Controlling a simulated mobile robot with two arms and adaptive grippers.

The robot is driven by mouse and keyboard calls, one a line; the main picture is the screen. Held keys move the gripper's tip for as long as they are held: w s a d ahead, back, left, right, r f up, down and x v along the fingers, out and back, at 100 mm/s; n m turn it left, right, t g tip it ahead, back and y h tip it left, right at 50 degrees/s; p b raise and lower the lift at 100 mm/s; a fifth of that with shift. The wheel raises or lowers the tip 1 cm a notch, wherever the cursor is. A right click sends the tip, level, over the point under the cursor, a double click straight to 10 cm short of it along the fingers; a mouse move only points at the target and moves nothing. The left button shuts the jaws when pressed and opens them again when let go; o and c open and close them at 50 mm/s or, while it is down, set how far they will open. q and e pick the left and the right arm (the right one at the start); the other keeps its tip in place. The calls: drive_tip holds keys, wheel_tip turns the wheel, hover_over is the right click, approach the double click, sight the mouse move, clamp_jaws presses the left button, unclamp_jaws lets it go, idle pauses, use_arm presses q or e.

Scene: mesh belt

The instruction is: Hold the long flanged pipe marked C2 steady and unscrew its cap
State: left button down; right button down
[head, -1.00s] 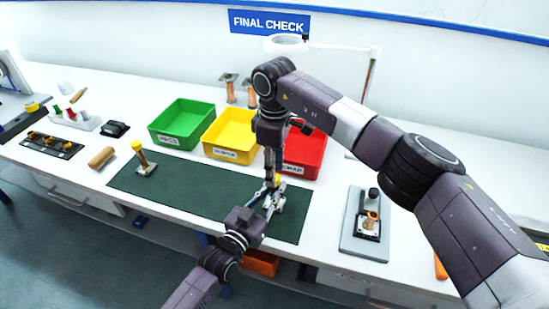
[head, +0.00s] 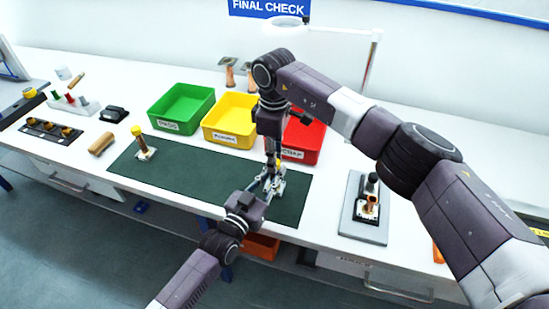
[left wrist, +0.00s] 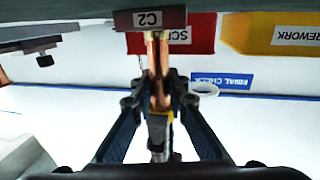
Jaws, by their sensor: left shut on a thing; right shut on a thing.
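The flanged pipe marked C2 shows in the left wrist view, upside down: its dark base with the C2 label (left wrist: 148,19) is at the top and its copper tube (left wrist: 154,62) runs down between my left gripper's fingers. In the head view its pale foot (head: 277,188) is on the green mat, mostly hidden by my grippers. My left gripper (head: 269,182) is shut on the tube from the front. The yellow cap (left wrist: 161,115) is at the tube's other end. My right gripper (head: 272,161) comes down from above, shut on the cap. I cannot tell how far the cap is turned.
Green (head: 181,108), yellow (head: 231,120) and red (head: 303,136) bins stand behind the mat (head: 210,183). Another yellow-capped pipe (head: 143,146) stands at the mat's left end. A grey fixture plate (head: 364,228) lies to the right. Two copper flanged pipes stand behind the bins.

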drive_tip(key=n, duration=0.4)
drive_tip(key=shift+r, duration=0.1)
drive_tip(key=n, duration=0.3)
drive_tip(key=shift+w+n, duration=0.1)
drive_tip(key=shift+n, duration=0.2)
drive_tip(key=n, duration=0.3)
drive_tip(key=shift+n, duration=0.3)
drive_tip(key=n, duration=0.3)
drive_tip(key=shift+n, duration=0.3)
drive_tip(key=n, duration=2.3)
drive_tip(key=shift+r, duration=0.1)
drive_tip(key=n, duration=0.3)
drive_tip(key=shift+n, duration=0.3)
drive_tip(key=n, duration=1.2)
drive_tip(key=shift+r, duration=0.15)
